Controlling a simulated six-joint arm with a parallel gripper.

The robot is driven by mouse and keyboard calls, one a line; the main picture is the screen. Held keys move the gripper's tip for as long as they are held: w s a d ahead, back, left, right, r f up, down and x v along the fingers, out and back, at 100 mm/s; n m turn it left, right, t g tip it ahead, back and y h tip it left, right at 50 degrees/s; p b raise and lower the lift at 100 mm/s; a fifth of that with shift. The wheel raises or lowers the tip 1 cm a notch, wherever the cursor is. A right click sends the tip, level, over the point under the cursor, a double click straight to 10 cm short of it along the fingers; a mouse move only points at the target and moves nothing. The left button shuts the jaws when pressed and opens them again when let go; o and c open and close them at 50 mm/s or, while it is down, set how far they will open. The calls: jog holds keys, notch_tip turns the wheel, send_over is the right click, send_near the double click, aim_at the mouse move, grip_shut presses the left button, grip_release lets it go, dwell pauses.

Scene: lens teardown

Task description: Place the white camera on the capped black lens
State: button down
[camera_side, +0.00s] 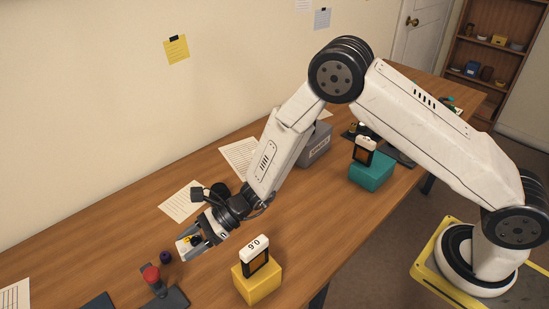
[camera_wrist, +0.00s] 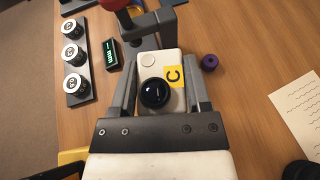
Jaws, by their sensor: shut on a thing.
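My gripper (camera_side: 194,243) is shut on the white camera (camera_wrist: 146,65) and holds it between its two fingers. In the side view the camera (camera_side: 184,247) is above the left part of the table. I cannot clearly make out a separate capped black lens. A small dark purple cylinder (camera_wrist: 209,62) stands on the table just right of the gripper in the wrist view; it also shows in the side view (camera_side: 165,257).
A red-topped stand (camera_side: 151,274) is close in front of the gripper. A yellow block with a display (camera_side: 244,286) stands to the right, a teal block (camera_side: 371,175) farther back. A strip with three knobs (camera_wrist: 82,98) and a green display (camera_wrist: 110,55) lie left in the wrist view.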

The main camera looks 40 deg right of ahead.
jog(key=w+d+r+m+t+h, duration=0.1)
jog(key=d+r+m+t+h, duration=0.2)
jog(key=d, duration=0.7)
jog(key=w+d+r+m+t+h, duration=0.1)
jog(key=d+r+m+t, duration=0.2)
jog(key=d+r, duration=0.5)
send_over(219, 188)
jog(key=s, duration=0.1)
notch_tip(219, 188, down, 11)
jog(key=shift+s+d+f, duration=0.1)
jog(key=shift+w+f+t, duration=0.3)
jog(key=shift+w+f, duration=0.05)
jog(key=shift+w, duration=0.05)
jog(key=shift+w+f, duration=0.25)
jog(key=shift+f, duration=1.6)
jog(key=shift+f, duration=0.1)
